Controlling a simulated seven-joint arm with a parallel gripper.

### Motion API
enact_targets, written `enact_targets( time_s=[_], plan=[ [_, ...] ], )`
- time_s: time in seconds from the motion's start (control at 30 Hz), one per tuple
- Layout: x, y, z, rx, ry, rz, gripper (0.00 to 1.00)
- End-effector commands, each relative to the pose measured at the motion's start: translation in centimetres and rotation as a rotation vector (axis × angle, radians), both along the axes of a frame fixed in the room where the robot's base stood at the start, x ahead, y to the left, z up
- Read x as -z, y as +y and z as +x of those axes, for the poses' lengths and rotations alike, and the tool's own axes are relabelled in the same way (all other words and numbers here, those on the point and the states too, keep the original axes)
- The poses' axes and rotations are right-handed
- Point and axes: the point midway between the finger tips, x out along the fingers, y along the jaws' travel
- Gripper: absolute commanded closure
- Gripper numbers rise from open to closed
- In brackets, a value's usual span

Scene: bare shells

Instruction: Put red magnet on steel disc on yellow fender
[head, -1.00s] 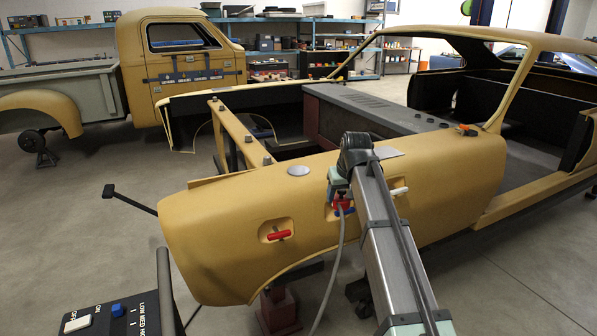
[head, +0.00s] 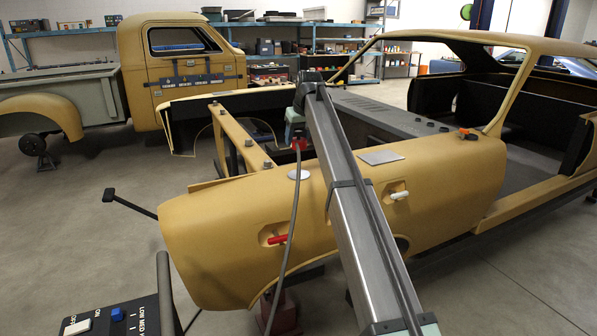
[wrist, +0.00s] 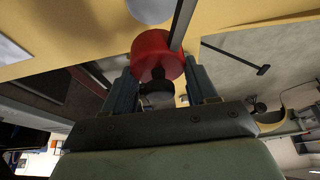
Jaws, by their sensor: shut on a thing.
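My gripper (head: 297,133) hangs above the near top edge of the yellow fender (head: 220,225). It is shut on the red magnet (head: 299,144), which also shows in the wrist view as a red cylinder with a black knob (wrist: 150,55) between the fingers (wrist: 160,85). The round steel disc (head: 298,174) lies on the fender top, just below the magnet in the head view. Part of a pale round disc (wrist: 150,8) shows at the top of the wrist view. The magnet looks apart from the disc, with a gap I cannot measure.
A square grey plate (head: 381,157) lies on the fender right of the disc. A red handle (head: 278,239) and a white handle (head: 399,195) sit in side recesses. An orange and black item (head: 466,133) lies farther right. A grey cable hangs below my gripper.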

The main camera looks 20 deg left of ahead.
Motion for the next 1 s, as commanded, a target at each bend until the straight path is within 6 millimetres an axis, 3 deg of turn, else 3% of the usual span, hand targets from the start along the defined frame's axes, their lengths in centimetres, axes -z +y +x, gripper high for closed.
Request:
enact_targets(
  time_s=[0.4,0.8,1.0],
  plan=[
    [5.7,-0.1,-0.1,-0.004,0.0,0.0,0.85],
    [9.5,-0.1,-0.1,-0.003,0.001,0.001,0.85],
    [9.6,0.0,0.0,-0.002,-0.001,0.002,0.85]
  ],
)
